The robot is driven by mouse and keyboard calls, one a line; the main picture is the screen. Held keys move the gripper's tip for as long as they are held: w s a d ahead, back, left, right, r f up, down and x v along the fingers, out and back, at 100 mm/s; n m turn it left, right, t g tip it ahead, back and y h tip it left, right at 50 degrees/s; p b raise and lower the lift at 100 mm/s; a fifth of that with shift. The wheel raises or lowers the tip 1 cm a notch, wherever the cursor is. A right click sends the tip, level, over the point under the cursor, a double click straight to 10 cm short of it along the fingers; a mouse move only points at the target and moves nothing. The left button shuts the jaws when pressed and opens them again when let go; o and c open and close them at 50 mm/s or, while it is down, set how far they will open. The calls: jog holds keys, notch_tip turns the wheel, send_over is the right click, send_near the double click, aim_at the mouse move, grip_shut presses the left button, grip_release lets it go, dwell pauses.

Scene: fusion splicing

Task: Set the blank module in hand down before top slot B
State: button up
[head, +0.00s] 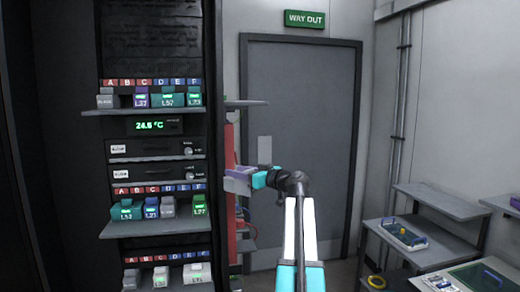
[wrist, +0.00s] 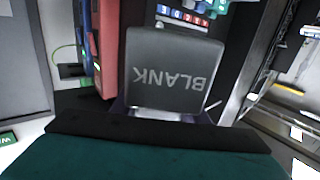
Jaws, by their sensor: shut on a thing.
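My gripper (head: 240,185) is shut on a grey blank module (wrist: 168,72), held out to the right of the rack. In the wrist view its BLANK lettering reads upside down, and the module hides much of the rack behind it. In the head view the module (head: 241,173) is small and partly hidden by my gripper. Top slot B (head: 125,101) is a bare gap on the top shelf (head: 190,109), under the B label. A grey module (head: 105,98) stands left of it in slot A, and a purple module (head: 141,97) stands right of it in C.
Teal modules (head: 167,98) fill the top shelf's right part. A middle shelf (head: 160,228) and a bottom shelf hold more modules. A red panel (head: 229,165) stands along the rack's right side, close to my gripper. Stepped benches (head: 435,250) with trays are at right.

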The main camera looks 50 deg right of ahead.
jog(key=w+a+f+n+g+y, duration=0.1)
jog(key=w+a+f+n+y, duration=0.25)
jog(key=a+f, duration=0.8)
jog(key=w+a+f+n+g+y, duration=0.15)
jog(key=w+a+f+y, duration=0.3)
jog(key=a+f, duration=0.7)
jog(key=s+a+f+n+g+y, duration=0.1)
jog(key=s+a+f+y, duration=0.1)
jog(key=a+f, duration=0.3)
jog(key=s+a+f+n+g+y, duration=0.1)
jog(key=a+f, duration=0.4)
jog(key=a, duration=0.9)
jog(key=s+a+f+n+g+y+b, duration=0.1)
jog(key=s+a+f+n+g+y, duration=0.1)
jog(key=a+f, duration=0.3)
jog(key=s+a+n, duration=0.1)
jog(key=a, duration=0.3)
jog(key=shift+a+y, duration=0.3)
jog(key=shift+a, duration=0.1)
jog(key=shift+a+f+g, duration=0.1)
jog(key=shift+a+g, duration=0.05)
jog(key=shift+g, duration=0.1)
